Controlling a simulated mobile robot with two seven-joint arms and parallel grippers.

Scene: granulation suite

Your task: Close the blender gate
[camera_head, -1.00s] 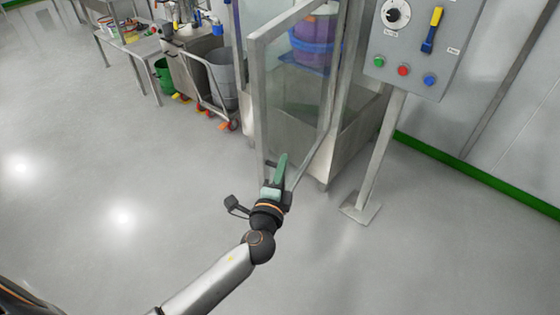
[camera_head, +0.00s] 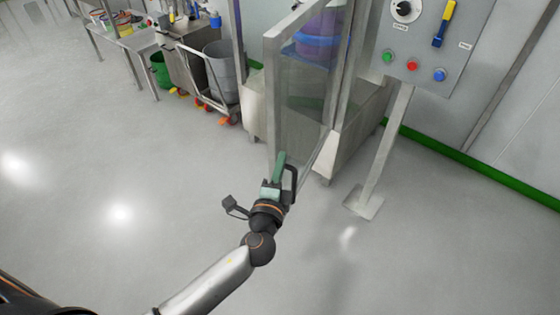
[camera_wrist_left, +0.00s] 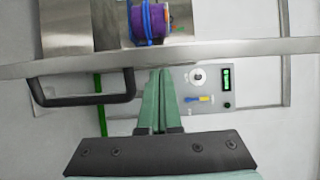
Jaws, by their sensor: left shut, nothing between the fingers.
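The blender gate (camera_head: 300,115) is a clear panel in a grey metal frame. It stands open, its near edge jutting out from the enclosure towards me. A black handle (camera_head: 291,180) is on it, and in the left wrist view the handle (camera_wrist_left: 82,103) hangs from the gate's metal frame bar (camera_wrist_left: 215,48). My left gripper (camera_head: 280,168) has green fingers, shut and empty, at the low near end of the gate. In the left wrist view its fingertips (camera_wrist_left: 160,72) are at the bar, right of the handle. I cannot tell whether they touch it. My right gripper is out of view.
A control panel (camera_head: 425,45) on a grey post (camera_head: 385,150) stands right of the gate. A purple and blue vessel (camera_head: 316,45) is behind the panel. A grey bin (camera_head: 222,72) on a cart and a metal bench stand back left. The floor at left is clear.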

